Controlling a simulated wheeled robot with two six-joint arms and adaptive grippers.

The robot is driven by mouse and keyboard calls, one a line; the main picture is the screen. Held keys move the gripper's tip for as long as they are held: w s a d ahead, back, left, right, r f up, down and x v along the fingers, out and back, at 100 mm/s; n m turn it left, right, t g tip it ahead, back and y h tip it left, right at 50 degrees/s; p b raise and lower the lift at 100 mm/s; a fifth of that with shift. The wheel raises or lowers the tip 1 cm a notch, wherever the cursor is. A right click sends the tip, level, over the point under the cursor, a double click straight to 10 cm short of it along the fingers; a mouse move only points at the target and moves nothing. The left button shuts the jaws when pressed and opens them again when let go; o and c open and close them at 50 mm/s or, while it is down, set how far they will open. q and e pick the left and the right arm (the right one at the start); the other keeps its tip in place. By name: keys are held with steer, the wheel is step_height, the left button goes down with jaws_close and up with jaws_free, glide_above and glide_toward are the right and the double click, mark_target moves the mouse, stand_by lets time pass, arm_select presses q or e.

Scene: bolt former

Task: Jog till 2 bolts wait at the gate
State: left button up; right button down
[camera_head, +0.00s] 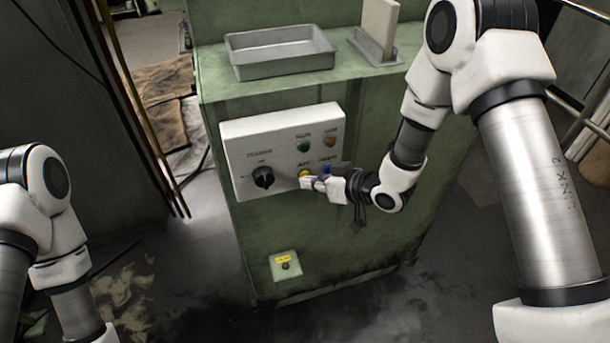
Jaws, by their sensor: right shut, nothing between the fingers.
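A white control panel (250,140) is fixed to the front of the green machine cabinet (245,228). It carries a black rotary knob (263,177), a green button (303,146), an orange button (330,142), a yellow button (305,173) and a blue button (326,168). Their labels are too small to read surely. My right gripper (309,183) is shut and empty, its fingertips at the lower edge of the yellow button. I cannot tell whether they touch it. My left arm shows at the left edge, its gripper out of view. I see no bolts or gate.
An empty grey metal tray (281,68) sits on the cabinet top. Beside it a beige plate (379,27) stands upright in a grey holder (361,45). Floor in front is open and stained.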

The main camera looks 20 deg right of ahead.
steer(key=shift+s, duration=0.8)
steer(key=shift+s+d, duration=0.1)
steer(key=shift+s, duration=2.35)
